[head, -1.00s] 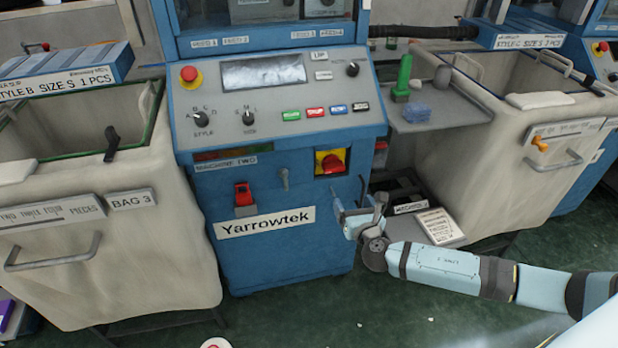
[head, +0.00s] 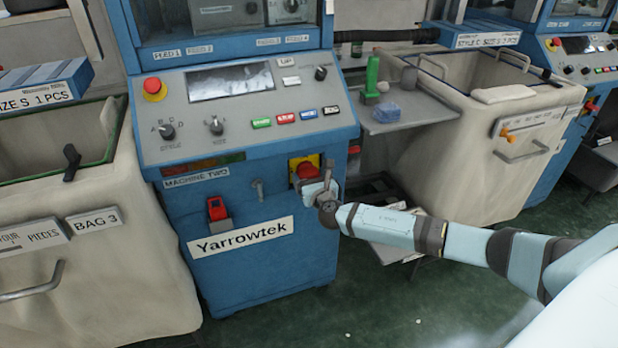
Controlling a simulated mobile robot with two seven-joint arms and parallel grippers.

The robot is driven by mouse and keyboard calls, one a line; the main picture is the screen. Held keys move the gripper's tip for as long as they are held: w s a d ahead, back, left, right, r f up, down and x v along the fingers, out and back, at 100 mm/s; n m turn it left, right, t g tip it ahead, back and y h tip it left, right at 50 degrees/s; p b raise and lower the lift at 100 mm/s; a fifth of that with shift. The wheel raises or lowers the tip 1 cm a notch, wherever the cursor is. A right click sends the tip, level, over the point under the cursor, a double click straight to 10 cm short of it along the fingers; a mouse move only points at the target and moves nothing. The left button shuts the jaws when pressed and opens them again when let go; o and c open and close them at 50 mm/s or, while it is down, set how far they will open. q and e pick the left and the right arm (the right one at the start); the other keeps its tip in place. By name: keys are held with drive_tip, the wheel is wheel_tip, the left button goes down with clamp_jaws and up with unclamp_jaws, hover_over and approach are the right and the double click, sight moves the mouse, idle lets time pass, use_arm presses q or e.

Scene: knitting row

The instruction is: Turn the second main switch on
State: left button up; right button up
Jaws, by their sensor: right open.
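The main switch (head: 305,168) is a red knob on a yellow plate. It sits on the lower front of the blue machine labelled MACHINE TWO (head: 200,255). My right gripper (head: 313,183) is open and right at the switch, overlapping its lower part in the head view. I cannot tell whether the fingers touch the knob or stand around it. The knob's lower part is hidden behind the gripper, so its setting is unclear. My left gripper is out of view.
The sloped panel holds a red emergency button (head: 154,86), a screen (head: 232,82) and knobs. A red switch (head: 217,208) is lower left. A grey shelf (head: 425,115) juts out on the right. Fabric bins (head: 90,285) flank the machine. The green floor in front is clear.

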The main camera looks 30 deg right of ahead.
drive_tip(key=shift+w+d, duration=0.1)
drive_tip(key=shift+w, duration=0.35)
drive_tip(key=shift+c, duration=0.2)
drive_tip(key=c, duration=0.6)
